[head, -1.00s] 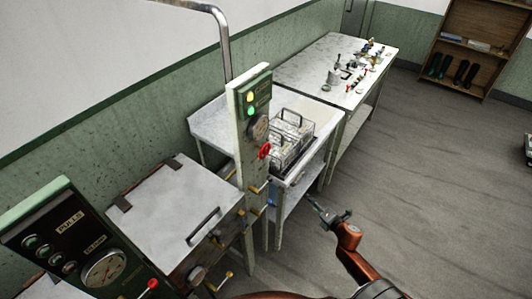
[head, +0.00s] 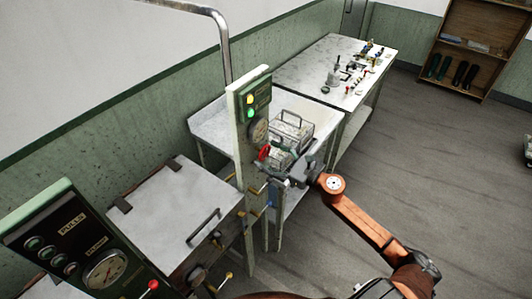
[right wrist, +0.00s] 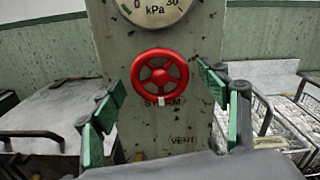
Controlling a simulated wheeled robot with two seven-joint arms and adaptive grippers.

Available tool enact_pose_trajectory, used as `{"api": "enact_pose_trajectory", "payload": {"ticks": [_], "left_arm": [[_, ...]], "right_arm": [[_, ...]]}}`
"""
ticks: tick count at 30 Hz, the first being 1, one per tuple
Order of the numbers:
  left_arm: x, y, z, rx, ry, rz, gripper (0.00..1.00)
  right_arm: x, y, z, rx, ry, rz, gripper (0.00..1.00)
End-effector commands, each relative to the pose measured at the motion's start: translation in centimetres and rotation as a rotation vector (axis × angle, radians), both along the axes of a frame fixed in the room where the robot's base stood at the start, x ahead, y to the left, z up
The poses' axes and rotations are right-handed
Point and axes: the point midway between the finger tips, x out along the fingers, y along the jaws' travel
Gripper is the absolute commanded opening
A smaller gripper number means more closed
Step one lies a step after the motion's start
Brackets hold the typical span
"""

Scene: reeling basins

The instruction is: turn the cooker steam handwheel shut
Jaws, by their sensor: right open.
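The red steam handwheel (right wrist: 160,76) sits on a pale post (right wrist: 112,30), below a kPa gauge (right wrist: 156,8) and above the words STEAM and VENT. In the head view the handwheel (head: 264,153) shows small on the post, partly behind my gripper. My right gripper (head: 274,174) is just in front of the handwheel. In the right wrist view its green-padded fingers (right wrist: 158,100) are spread wide on either side of the wheel, with nothing between them. I cannot tell whether either finger touches the rim. My left gripper is not in view.
A metal-lidded cooker (head: 175,205) stands left of the post. Wire baskets (head: 291,127) rest on a bench behind it. A table with small fittings (head: 310,68) is further back. A gauge panel (head: 62,245) stands at the front left.

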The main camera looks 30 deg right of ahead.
Motion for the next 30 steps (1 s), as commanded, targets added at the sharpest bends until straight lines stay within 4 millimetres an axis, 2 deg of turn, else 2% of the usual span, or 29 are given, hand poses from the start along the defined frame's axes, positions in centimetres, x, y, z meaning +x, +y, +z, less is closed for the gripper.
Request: {"api": "enact_pose_trajectory", "payload": {"ticks": [4, 13, 30], "left_arm": [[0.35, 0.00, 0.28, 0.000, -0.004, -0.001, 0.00], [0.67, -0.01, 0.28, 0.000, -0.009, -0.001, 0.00], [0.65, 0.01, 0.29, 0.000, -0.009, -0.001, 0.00]], "right_arm": [[1.06, 0.44, 0.06, 0.001, 0.000, 0.000, 0.69], [1.25, 0.50, -0.10, 0.001, 0.002, 0.000, 0.69], [1.22, 0.51, -0.09, 0.002, 0.002, 0.000, 0.29]]}}
